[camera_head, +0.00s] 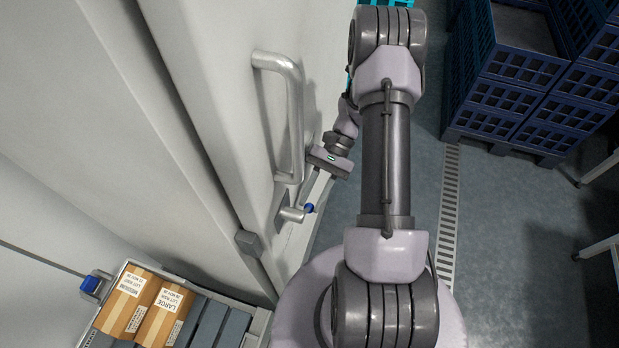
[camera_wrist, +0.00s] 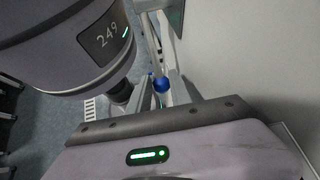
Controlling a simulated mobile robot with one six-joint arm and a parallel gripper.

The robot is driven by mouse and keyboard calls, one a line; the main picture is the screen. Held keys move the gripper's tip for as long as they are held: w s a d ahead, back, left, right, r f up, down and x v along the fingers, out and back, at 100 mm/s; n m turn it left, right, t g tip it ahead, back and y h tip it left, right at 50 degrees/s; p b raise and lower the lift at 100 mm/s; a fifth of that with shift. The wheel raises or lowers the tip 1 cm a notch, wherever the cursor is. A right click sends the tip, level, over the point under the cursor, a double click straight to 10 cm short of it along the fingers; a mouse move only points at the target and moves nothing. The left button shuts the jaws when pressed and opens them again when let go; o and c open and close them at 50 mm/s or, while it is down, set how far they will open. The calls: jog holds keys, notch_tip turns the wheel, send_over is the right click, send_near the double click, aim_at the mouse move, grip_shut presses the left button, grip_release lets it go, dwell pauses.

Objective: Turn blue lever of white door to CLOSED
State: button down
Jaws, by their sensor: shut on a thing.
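The white door (camera_head: 215,90) fills the left of the head view. Its blue lever (camera_head: 308,208) sits low near the door's edge, a grey metal piece with a blue part. The blue part also shows in the wrist view (camera_wrist: 160,84), just beyond my gripper body. My gripper (camera_head: 308,190) is at the lever, its jaws shut on it. The fingers are small and partly hidden, so the exact grip point is unclear. I cannot read any CLOSED marking.
A long grey pull handle (camera_head: 293,110) stands out from the door just above the lever. Cartons (camera_head: 165,312) sit in a tray at lower left. Stacked blue crates (camera_head: 530,80) stand at upper right. The floor (camera_head: 500,270) at right is mostly clear.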

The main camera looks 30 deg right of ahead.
aim_at(310, 210)
jog(key=f+y, duration=0.1)
jog(key=s+a+g+y+b, duration=0.1)
jog(key=a+f+g+y, duration=0.1)
jog(key=shift+s+f+b, duration=0.25)
jog(key=shift+f+b, duration=0.1)
jog(key=shift+s+a+f+m+g+y+b, duration=0.3)
jog(key=shift+s+a+g+y+b, duration=0.2)
jog(key=shift+a+y+b, duration=0.25)
jog(key=shift+s+a+f+m+g+y+b, duration=0.25)
jog(key=shift+s+a+g+y+b, duration=0.25)
jog(key=shift+y, duration=0.35)
jog(key=c, duration=1.5)
grip_release()
